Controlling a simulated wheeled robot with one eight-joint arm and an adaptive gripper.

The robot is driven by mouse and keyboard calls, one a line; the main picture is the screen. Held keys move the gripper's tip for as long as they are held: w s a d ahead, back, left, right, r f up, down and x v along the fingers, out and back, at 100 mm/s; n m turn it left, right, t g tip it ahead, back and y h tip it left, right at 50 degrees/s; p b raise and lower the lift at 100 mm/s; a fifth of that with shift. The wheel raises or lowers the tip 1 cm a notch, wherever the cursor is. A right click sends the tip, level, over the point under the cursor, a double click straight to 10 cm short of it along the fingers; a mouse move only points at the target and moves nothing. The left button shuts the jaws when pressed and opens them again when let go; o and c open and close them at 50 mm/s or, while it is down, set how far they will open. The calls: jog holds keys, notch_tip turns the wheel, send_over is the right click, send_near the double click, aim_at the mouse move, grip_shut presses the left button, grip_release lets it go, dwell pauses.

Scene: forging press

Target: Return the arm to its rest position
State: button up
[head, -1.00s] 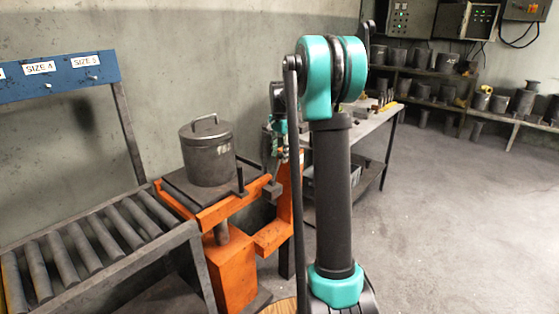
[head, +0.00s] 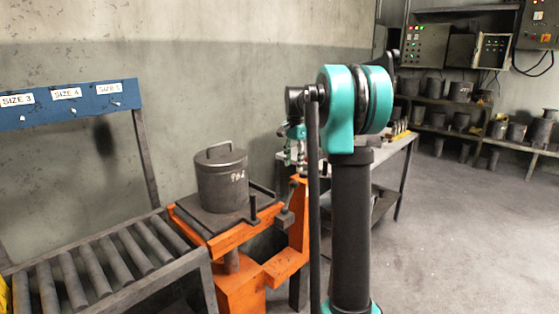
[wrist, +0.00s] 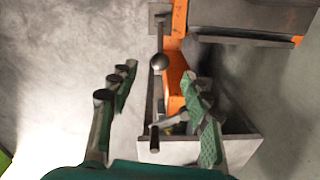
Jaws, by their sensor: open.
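My arm stands upright in the right half of the head view, with teal joints and a dark link. My gripper (wrist: 160,125) shows in the wrist view with its two green fingers spread apart and nothing between them. Beyond the fingers are a lever with a round grey knob (wrist: 160,62) and an orange frame (wrist: 176,85).
A grey lidded canister (head: 222,184) sits on the orange stand's dark plate. A roller conveyor (head: 105,270) under a blue label board (head: 68,104) is at left. A workbench (head: 385,160) and shelves (head: 440,112) with metal cylinders are behind. Open floor (head: 470,240) lies at right.

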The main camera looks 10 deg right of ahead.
jog(key=s+a+f+n+t, duration=0.1)
jog(key=s+f+n, duration=0.3)
jog(key=s+f, duration=0.3)
jog(key=s+a+f+n+t, duration=0.1)
jog(key=s+f+n, duration=0.3)
jog(key=s, duration=1.2)
jog(key=s+a+f+n+t, duration=0.1)
jog(key=s+f+n, duration=0.3)
jog(key=s+f, duration=0.7)
jog(key=shift+s+a+n+t, duration=0.4)
jog(key=shift+s+a, duration=0.35)
jog(key=shift+a, duration=0.05)
